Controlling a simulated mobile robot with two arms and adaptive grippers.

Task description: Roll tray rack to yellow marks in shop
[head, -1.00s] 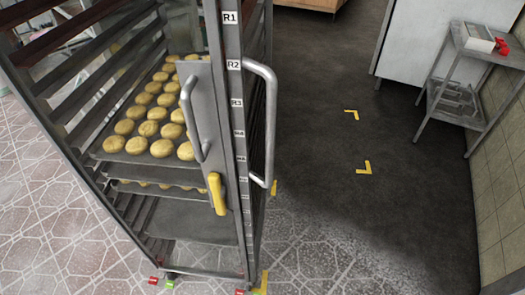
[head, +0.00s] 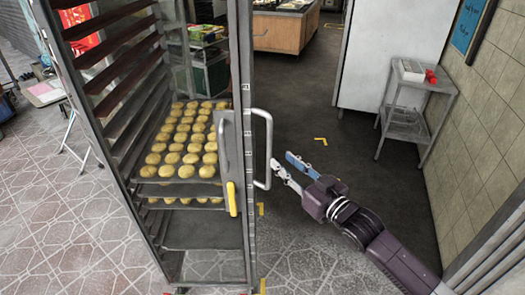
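The tray rack (head: 247,195) is a tall metal frame standing on the pale tiled floor at the centre-left. It holds a tray of yellow-brown buns (head: 187,140), with more trays below. A grey handle (head: 268,150) sticks out on its right side. Yellow corner marks show on the dark floor (head: 321,141) and by the rack's right edge (head: 262,285). My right gripper (head: 284,166) is open, its fingers spread just right of the handle, and it holds nothing. Whether it touches the handle is hard to tell. My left gripper is not in view.
A grey side table (head: 405,122) with a box and a red item stands by the tiled wall on the right. A white cabinet (head: 390,50) is behind it. A wooden counter (head: 285,32) is at the back. Dark floor between is clear.

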